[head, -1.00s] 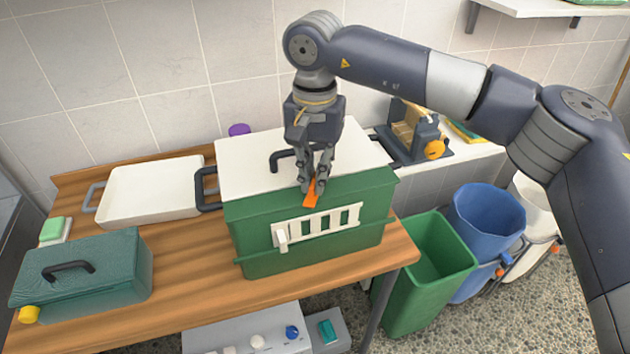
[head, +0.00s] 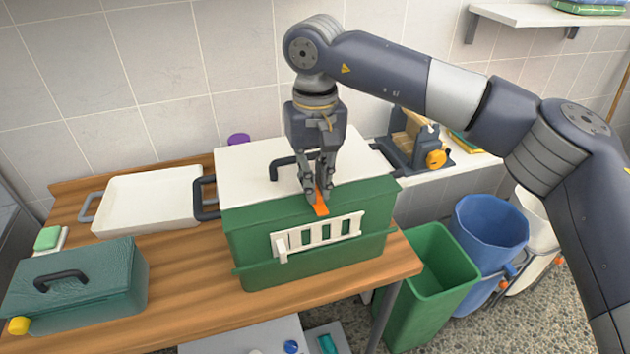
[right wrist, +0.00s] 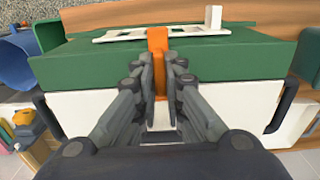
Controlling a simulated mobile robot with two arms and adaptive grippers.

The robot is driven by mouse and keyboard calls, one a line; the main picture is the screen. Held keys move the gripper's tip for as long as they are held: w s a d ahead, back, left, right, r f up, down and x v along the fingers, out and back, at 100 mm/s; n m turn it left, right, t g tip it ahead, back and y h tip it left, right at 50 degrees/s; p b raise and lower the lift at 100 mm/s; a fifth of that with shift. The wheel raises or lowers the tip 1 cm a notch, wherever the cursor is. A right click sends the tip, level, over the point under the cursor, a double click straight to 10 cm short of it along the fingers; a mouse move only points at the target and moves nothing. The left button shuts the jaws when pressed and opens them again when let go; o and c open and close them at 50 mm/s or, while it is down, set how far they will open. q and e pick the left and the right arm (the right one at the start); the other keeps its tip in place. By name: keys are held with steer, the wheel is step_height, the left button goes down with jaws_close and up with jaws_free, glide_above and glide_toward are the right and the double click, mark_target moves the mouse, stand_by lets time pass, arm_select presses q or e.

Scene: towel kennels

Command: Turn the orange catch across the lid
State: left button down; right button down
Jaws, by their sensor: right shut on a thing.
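A green box (head: 245,240) with a white lid (head: 245,165) and a black lid handle (head: 283,165) stands on the wooden table. The orange catch (head: 320,208) sits at the middle of the box's upper front edge. In the head view it slants a little, its free end down and to the right over the green front. My right gripper (head: 318,190) comes from above and is shut on the catch. In the right wrist view, the catch (right wrist: 157,40) stands between the fingers (right wrist: 157,75), which hide part of it. My left gripper is not in view.
A white grated panel (head: 318,234) is on the box front. A white tray (head: 150,200) and a teal case (head: 85,290) are at left. A grey and yellow device (head: 418,145) stands behind at right. Green (head: 430,290) and blue (head: 490,230) bins are on the floor.

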steer(key=shift+r, duration=0.1)
steer(key=c, duration=1.7)
jaws_free()
steer(key=shift+s, duration=0.1)
step_height(320, 180, up, 12)
